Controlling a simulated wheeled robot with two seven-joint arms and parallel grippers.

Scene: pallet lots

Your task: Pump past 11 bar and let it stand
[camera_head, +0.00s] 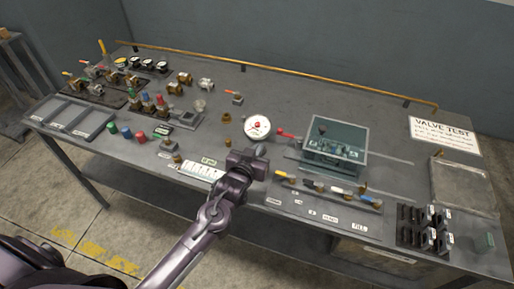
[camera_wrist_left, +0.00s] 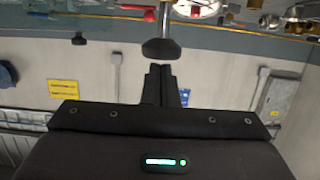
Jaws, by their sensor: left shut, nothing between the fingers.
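A round white pressure gauge (camera_head: 257,127) with a red mark on its face stands mid-bench; its reading is too small to tell. A red-handled lever (camera_head: 287,134) points out to its right. My left gripper (camera_head: 247,162) is shut and empty at the front of the bench, just in front of the gauge. A dark knob (camera_head: 261,150) shows by its fingertips. In the left wrist view a black knob (camera_wrist_left: 162,49) on a metal rod is just beyond the shut fingers (camera_wrist_left: 165,84); whether they touch is unclear. The pump body is largely hidden behind my gripper.
A teal glass-like box (camera_head: 335,148) stands right of the gauge. A row of coloured handles (camera_head: 326,189) lies in front of it. Black clamps (camera_head: 424,228) stand at the right corner. Grey trays (camera_head: 70,117) and valves fill the left.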

